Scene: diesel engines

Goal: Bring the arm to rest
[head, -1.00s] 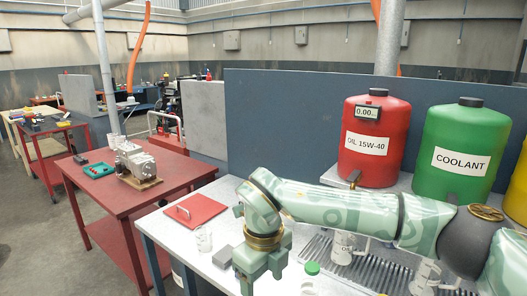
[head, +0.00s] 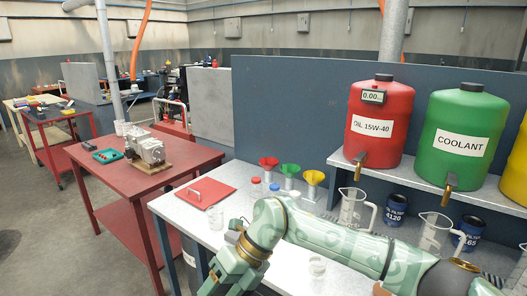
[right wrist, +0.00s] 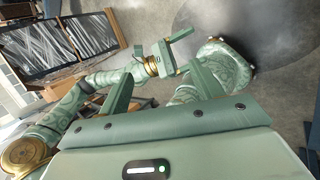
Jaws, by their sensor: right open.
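My right arm, pale green with gold joints, reaches in from the right of the head view. My right gripper (head: 228,281) hangs at its end, low in the picture, by the front edge of the white workbench (head: 187,228). In the right wrist view its two green fingers are spread apart with nothing between them. Beyond them, that view shows another green arm of mine with its gripper (right wrist: 168,52); its jaw opening is unclear. My left gripper is not in the head view.
On the bench are a red plate with a handle (head: 203,194), red, green and yellow funnels (head: 289,170), clear jugs (head: 352,208) and blue oil filters (head: 394,212). Red oil (head: 378,130) and green coolant (head: 460,140) tanks stand behind. A red table (head: 125,180) is left.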

